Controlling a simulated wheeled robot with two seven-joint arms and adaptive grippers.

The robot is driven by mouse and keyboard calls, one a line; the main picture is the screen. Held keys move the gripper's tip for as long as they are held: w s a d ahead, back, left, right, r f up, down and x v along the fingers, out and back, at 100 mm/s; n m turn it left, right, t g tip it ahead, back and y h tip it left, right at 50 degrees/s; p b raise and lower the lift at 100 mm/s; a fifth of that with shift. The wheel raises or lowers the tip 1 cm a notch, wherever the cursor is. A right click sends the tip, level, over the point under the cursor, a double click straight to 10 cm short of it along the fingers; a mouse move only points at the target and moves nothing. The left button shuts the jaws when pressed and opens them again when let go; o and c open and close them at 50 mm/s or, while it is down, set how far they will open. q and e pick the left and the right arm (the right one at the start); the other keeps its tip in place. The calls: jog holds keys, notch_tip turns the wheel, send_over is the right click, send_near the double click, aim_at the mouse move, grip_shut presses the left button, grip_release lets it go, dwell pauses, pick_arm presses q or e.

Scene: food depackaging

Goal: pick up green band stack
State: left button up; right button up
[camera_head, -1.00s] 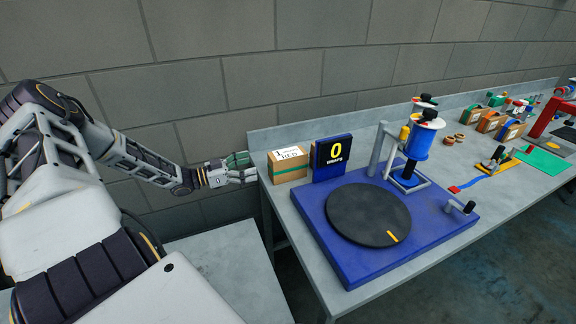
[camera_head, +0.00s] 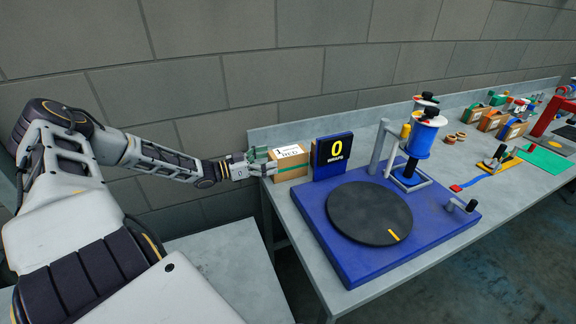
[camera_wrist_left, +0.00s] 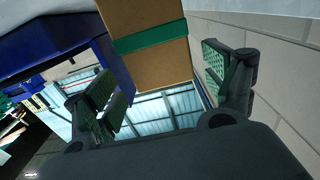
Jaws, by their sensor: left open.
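The green band stack is a brown cardboard box (camera_head: 290,163) with a green band around it and a white label on top. It stands at the near left end of the bench, left of the counter display. My left gripper (camera_head: 262,164) is open at the box's left side. In the left wrist view the box (camera_wrist_left: 150,60) and its green band (camera_wrist_left: 150,38) lie ahead, between the lines of the two open finger pads (camera_wrist_left: 165,85). My right gripper is not in view.
A blue display (camera_head: 333,157) reading 0 stands close to the box's right. A grey wall (camera_head: 220,90) runs behind. More boxes (camera_head: 491,120) stand farther along the bench.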

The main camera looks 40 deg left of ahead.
pick_arm(q)
jog(key=shift+w+d, duration=0.25)
jog(key=shift+w, duration=0.25)
jog(key=shift+w+d, duration=0.1)
jog(key=shift+w, duration=0.05)
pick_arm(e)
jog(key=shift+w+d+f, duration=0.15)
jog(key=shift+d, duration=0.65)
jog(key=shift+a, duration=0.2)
